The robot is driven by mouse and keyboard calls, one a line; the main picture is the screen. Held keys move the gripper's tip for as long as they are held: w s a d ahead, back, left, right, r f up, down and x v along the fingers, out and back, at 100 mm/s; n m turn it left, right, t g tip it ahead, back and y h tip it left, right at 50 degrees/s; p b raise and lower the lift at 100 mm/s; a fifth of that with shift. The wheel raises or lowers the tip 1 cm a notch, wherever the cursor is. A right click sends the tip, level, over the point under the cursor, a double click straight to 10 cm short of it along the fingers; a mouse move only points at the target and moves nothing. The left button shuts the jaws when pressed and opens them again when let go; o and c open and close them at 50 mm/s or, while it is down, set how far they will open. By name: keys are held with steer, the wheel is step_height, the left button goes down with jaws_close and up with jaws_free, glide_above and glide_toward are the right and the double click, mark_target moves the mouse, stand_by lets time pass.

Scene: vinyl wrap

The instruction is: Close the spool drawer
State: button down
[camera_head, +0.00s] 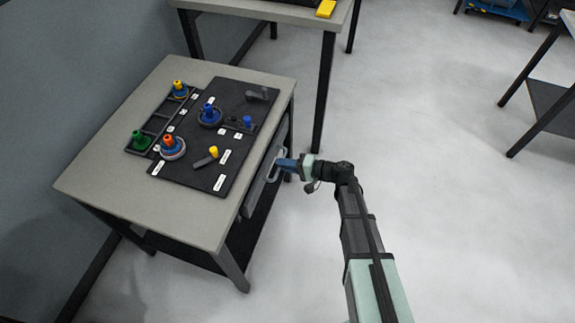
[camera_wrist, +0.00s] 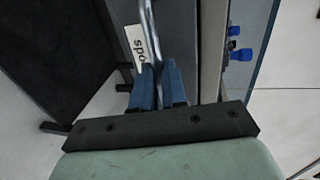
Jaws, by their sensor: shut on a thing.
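The spool drawer (camera_head: 258,190) is under the right edge of the grey work table. Its front stands close to the table edge in the head view; I cannot tell how large any gap is. My gripper (camera_head: 280,164) is at the drawer front, coming from the right. In the wrist view, the drawer front (camera_wrist: 178,35) carries a bar handle (camera_wrist: 149,30) and a white label (camera_wrist: 134,42) reading "spo", partly hidden. The blue fingers of my gripper (camera_wrist: 158,80) are shut on the handle, one on each side of the bar. The drawer's inside is hidden.
The table top (camera_head: 90,185) holds a dark mat (camera_head: 195,178) with several coloured spools and tools. A second table (camera_head: 290,14) stands behind, and another table (camera_head: 550,95) is at the far right. The floor (camera_head: 430,150) right of the drawer is clear.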

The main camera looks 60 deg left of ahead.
steer(key=shift+r+x, duration=0.15)
steer(key=shift+x, duration=0.5)
steer(key=shift+r+x, duration=0.15)
steer(key=shift+x, duration=0.5)
steer(key=c, duration=1.2)
jaws_free()
steer(key=v, duration=1.3)
steer(key=shift+w+d, duration=0.25)
steer(key=shift+m, duration=0.3)
